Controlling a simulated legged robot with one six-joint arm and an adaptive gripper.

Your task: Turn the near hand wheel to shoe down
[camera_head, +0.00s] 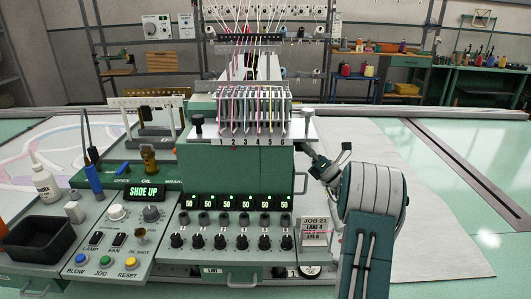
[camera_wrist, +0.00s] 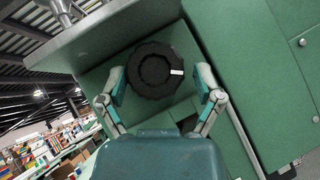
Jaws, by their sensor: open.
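The black hand wheel (camera_wrist: 154,70) has a scalloped rim and a white mark on its right side in the wrist view. It sits against a green panel of the machine. My gripper (camera_wrist: 161,82) is open, with one finger on each side of the wheel; whether either finger touches the rim I cannot tell. In the head view my gripper (camera_head: 327,165) is partly hidden behind my arm, at the right side of the green machine head (camera_head: 235,168). I cannot make out the wheel there. A green-lit display (camera_head: 144,193) reads SHOE UP.
A control panel with knobs and blue, green and yellow buttons (camera_head: 103,260) lies at the front left. A black bin (camera_head: 40,239) and a white bottle (camera_head: 45,180) stand left of it. A job card (camera_head: 314,233) stands below my gripper. Pale cloth (camera_head: 415,225) lies open at right.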

